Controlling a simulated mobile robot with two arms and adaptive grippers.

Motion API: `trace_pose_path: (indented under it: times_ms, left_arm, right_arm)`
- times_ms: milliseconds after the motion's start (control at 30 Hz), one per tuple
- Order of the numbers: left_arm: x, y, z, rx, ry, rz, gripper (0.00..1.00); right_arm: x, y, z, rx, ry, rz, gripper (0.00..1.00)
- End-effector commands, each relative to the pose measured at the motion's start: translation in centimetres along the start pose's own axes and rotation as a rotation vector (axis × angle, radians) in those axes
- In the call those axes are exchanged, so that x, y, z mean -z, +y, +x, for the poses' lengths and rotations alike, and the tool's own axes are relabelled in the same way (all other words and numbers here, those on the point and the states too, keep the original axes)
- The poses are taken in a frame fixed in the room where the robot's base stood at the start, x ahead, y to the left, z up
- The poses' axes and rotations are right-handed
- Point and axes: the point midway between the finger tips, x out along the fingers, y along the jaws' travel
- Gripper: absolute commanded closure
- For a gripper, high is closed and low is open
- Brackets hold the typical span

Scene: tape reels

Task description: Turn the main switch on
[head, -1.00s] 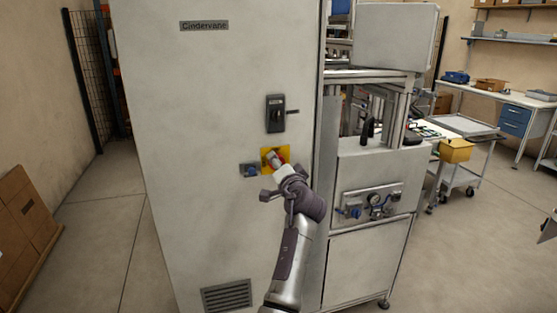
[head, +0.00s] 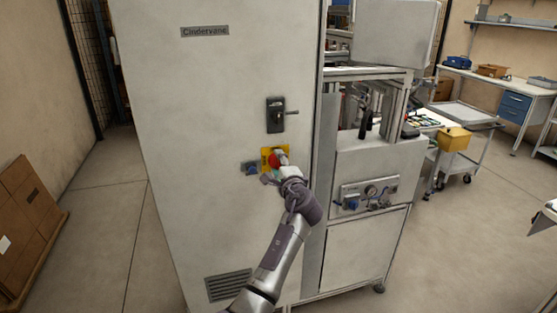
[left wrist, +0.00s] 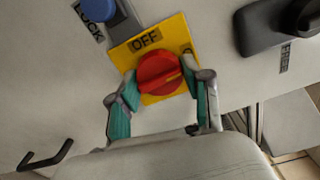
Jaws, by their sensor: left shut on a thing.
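The main switch is a red rotary knob (head: 273,161) on a yellow plate (head: 264,152) on the front of the tall grey cabinet (head: 200,110). Another label at the plate's right is partly hidden. My left gripper (head: 277,168) is at the knob; in the left wrist view its two fingers (left wrist: 163,88) are shut on the knob from both sides.
A blue knob labelled LOCK (left wrist: 98,10) is close to the plate's left. A dark handle (head: 276,115) is above the switch on the cabinet. A machine with a gauge panel (head: 368,194) adjoins at right. The floor at left (head: 110,210) is clear near the cabinet.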

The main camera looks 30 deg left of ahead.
Motion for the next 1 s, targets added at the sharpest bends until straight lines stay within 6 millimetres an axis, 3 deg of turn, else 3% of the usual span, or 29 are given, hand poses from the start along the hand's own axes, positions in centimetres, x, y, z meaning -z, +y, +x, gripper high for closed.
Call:
trace_pose_path:
  times_ms: [667,700,833,1000]
  left_arm:
    - [-0.03,-0.10,0.04,0.003,0.000,0.059,0.86]
    - [-0.04,-0.11,0.04,0.003,0.000,0.059,0.46]
    - [-0.04,-0.08,0.04,0.002,0.000,0.058,0.26]
    - [-0.03,-0.05,0.02,0.001,0.000,0.058,0.26]
  right_arm:
    - [0.08,-0.30,-0.50,0.004,0.001,0.002,0.41]
    - [0.09,-0.31,-0.50,0.004,0.001,0.002,0.41]
    - [0.08,-0.31,-0.50,0.004,0.001,0.002,0.41]
    - [0.08,-0.31,-0.50,0.004,0.001,0.001,0.41]
